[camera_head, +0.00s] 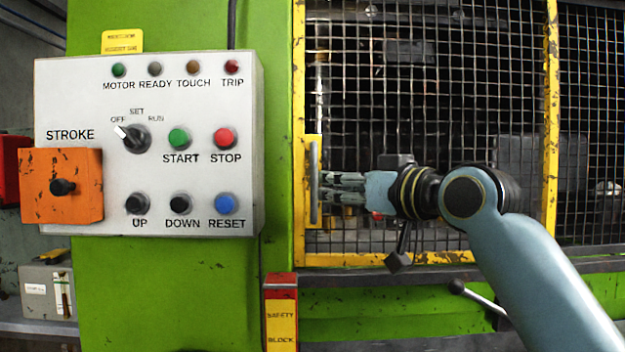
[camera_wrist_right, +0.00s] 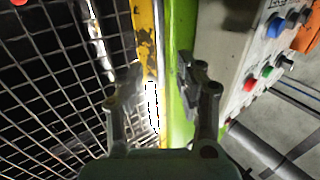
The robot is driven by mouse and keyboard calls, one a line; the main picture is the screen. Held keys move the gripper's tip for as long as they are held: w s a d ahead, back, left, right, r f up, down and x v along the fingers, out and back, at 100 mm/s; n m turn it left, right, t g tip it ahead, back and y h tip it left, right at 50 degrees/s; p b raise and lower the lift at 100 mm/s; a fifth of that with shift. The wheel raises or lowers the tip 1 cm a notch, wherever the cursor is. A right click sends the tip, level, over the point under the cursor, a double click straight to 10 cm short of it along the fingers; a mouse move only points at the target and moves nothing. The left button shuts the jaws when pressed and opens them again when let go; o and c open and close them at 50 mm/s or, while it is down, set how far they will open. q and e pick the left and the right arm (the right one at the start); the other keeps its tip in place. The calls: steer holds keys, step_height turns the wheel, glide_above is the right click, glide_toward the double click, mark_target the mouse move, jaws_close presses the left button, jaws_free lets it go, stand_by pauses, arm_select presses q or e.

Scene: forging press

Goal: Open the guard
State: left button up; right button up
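The guard is a wire-mesh door in a chipped yellow frame (camera_head: 551,130), and it looks closed against the green press. Its upright grey handle (camera_head: 314,182) is on a yellow plate at the guard's left edge. My right gripper (camera_head: 328,187) points left at the handle, its fingertips close beside it. In the right wrist view, my right gripper (camera_wrist_right: 159,80) is open, with the fingers apart on either side of the yellow edge and a pale upright bar, likely the handle (camera_wrist_right: 153,105). I cannot tell whether they touch. My left gripper is not in view.
A white control panel (camera_head: 80,100) with buttons and a stroke knob is left of the guard, with an orange box (camera_head: 60,185) on it. A red-and-yellow safety block (camera_head: 281,312) stands below. A lever (camera_head: 478,297) sticks out under the guard near my right arm.

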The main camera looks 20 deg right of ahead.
mark_target(316, 184)
steer(key=p+x, duration=0.1)
steer(key=x, duration=0.6)
steer(key=shift+w+a, duration=0.1)
steer(key=shift+w, duration=0.25)
steer(key=shift+f, duration=0.1)
jaws_close()
